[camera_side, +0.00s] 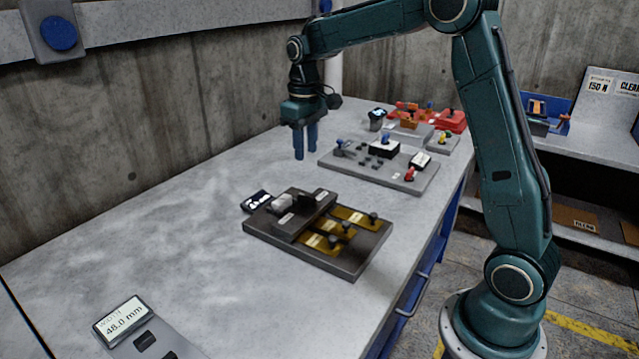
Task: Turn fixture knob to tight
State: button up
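My gripper (306,148) points down over the back of the grey table, with its two blue fingers a little apart and nothing between them. A dark fixture block (355,258) lies in the middle of the table, in front of my gripper and apart from it. It carries yellow plates, several small dark knobs (373,217) and a light grey rounded part (283,203). A grey panel (405,182) to the right of my gripper carries a blue-topped lever (339,145) and a red knob (409,174). I cannot tell which is the fixture knob, and no "tight" mark is legible.
A display reading 48.0 mm (124,319) stands at the front left. Red and orange devices (452,119) crowd the table's far end. The table's left part (130,240) is clear.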

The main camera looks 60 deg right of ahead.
aim_at(307, 196)
notch_tip(307, 196, down, 12)
jog(key=shift+f, duration=0.2)
dwell(0.4)
jog(key=shift+c, duration=0.2)
grip_shut()
